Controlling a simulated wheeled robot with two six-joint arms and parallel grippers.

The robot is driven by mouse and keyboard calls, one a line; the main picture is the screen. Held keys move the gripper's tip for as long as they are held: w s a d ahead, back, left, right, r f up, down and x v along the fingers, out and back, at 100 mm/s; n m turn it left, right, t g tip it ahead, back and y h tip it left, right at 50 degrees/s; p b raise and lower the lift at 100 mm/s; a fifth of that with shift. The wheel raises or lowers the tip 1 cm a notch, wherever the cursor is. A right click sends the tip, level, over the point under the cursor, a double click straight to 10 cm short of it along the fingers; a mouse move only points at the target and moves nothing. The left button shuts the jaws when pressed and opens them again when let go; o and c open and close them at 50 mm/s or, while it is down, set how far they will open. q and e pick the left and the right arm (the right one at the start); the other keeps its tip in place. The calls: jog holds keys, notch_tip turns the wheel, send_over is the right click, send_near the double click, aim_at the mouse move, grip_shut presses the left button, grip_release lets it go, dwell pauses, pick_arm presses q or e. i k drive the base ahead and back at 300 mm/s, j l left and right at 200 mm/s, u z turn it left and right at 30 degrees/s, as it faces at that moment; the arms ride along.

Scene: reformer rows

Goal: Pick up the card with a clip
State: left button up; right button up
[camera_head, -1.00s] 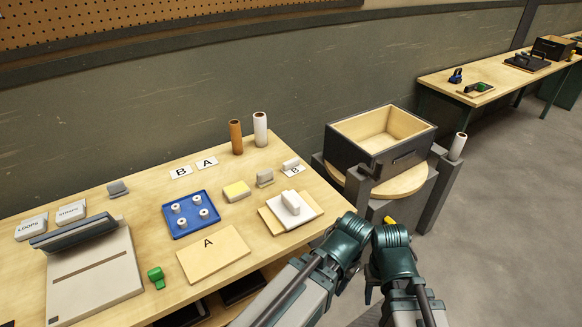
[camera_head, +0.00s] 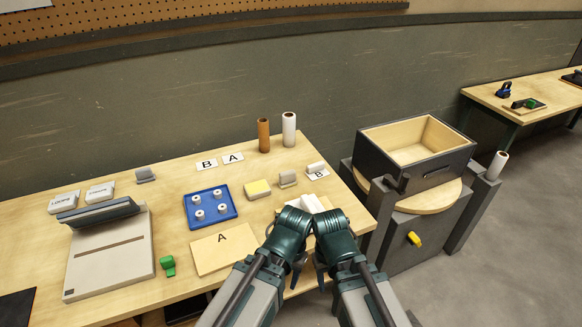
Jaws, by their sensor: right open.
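A small white card marked B (camera_head: 318,174) lies at the right back of the bench, with a pale clip-like piece (camera_head: 315,167) on it; I cannot tell whether it grips the card. Two flat cards, B (camera_head: 206,164) and A (camera_head: 233,158), lie apart to its left. Grey clip-like blocks stand nearby (camera_head: 287,180) and farther left (camera_head: 145,175). My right gripper (camera_head: 334,236) is open, in front of the clipped card and apart from it. My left gripper (camera_head: 288,232) is close beside it; its jaws cannot be made out.
My arms partly cover a white block (camera_head: 312,203) on a board. A blue tray with white rolls (camera_head: 210,219), a yellow-topped block (camera_head: 258,189) and a board marked A (camera_head: 208,256) lie left. Two upright rolls (camera_head: 264,135) stand behind. An open box (camera_head: 416,172) stands right.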

aim_at(315, 171)
jog(key=i+l+u, duration=0.25)
jog(key=l, duration=0.15)
jog(key=l+u, duration=0.5)
jog(key=l, duration=0.3)
jog(key=l+u, duration=0.35)
jog(key=l, duration=2.85)
jog(key=i+l, duration=0.15)
jog(key=l, duration=0.35)
jog(key=i+j, duration=0.2)
jog(key=i, duration=0.05)
